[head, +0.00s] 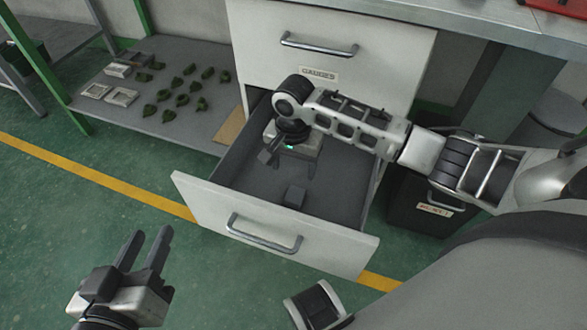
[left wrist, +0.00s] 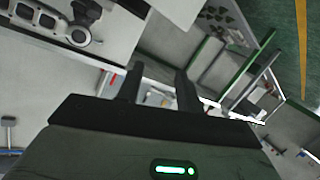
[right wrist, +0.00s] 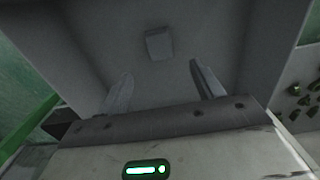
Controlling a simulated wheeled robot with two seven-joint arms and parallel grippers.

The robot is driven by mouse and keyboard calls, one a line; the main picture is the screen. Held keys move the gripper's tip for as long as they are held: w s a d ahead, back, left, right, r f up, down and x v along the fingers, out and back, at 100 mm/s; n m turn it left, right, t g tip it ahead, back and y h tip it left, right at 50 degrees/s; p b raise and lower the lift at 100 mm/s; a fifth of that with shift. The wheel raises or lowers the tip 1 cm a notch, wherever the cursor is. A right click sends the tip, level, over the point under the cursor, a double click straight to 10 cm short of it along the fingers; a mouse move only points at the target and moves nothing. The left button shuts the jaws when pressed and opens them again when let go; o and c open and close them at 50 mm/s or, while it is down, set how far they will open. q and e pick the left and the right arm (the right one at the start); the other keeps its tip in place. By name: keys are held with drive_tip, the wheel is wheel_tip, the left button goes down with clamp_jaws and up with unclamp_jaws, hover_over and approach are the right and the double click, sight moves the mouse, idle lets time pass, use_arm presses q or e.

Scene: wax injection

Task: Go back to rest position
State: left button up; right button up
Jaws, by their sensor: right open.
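My right arm reaches in from the right in the head view. My right gripper (head: 289,166) is inside the open lower drawer (head: 335,245), pointing down, with its fingers apart and nothing between them. A small grey block (head: 294,196) lies on the drawer floor just in front of it. The block also shows beyond the open fingertips in the right wrist view (right wrist: 158,43), apart from them. My left gripper (head: 148,245) is at the lower left of the head view, over the green floor, with its fingers apart and empty.
The cabinet's upper drawer (head: 330,42), with a label, is shut above my right arm. A black bin (head: 412,200) stands right of the drawer. A grey low shelf (head: 190,125) at the left holds several small green pieces and pale square parts. Floor between is clear.

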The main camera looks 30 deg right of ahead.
drive_tip(key=shift+r, duration=0.3)
